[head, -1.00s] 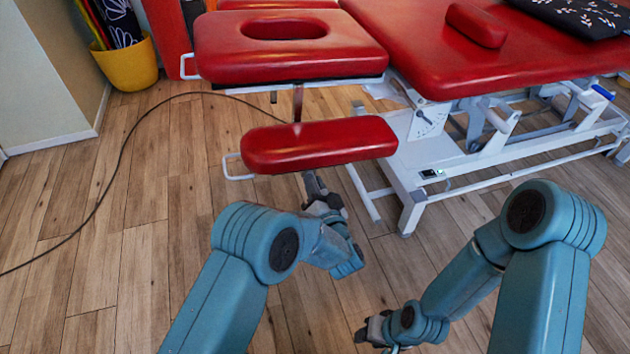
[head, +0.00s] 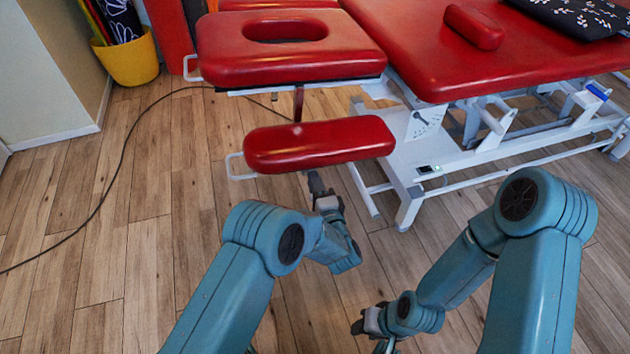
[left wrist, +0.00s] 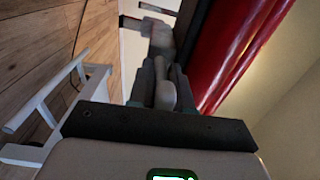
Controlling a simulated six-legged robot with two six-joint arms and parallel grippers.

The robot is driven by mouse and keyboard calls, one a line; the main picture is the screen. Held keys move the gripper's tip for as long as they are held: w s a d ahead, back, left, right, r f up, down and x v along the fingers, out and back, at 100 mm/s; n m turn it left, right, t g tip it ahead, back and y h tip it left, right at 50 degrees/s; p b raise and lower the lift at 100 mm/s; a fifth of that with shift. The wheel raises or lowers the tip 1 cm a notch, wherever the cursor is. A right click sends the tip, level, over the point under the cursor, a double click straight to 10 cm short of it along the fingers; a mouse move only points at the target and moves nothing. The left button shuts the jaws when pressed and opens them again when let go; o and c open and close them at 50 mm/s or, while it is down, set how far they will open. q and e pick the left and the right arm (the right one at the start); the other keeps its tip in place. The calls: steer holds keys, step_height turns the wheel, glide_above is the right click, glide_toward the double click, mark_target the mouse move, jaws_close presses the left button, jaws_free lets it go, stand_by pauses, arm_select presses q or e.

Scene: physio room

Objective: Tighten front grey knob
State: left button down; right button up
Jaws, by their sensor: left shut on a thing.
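The front grey knob (left wrist: 166,96) shows in the left wrist view as a small grey rounded piece between my fingers, partly covered by them. My left gripper (left wrist: 165,72) is shut on it. In the head view my left gripper (head: 316,182) is just under the near red pad (head: 320,144), and the knob cannot be made out there. The pad's red side also shows in the left wrist view (left wrist: 232,45), right of the fingers. My right gripper (head: 366,335) is low at the bottom of the head view, away from the table; its finger gap is unclear.
The red treatment table (head: 440,50) with its white frame (head: 408,190) stands behind and to the right. The headrest (head: 285,60) has an oval hole. A white handle (head: 235,168) sticks out left of the pad. A cable (head: 118,165) crosses the wood floor at left.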

arm_select(q)
steer(key=shift+w+r+m, duration=0.1)
steer(key=shift+m, duration=1.2)
steer(key=shift+p, duration=0.3)
steer(key=c, duration=1)
jaws_free()
steer(key=shift+c, duration=0.2)
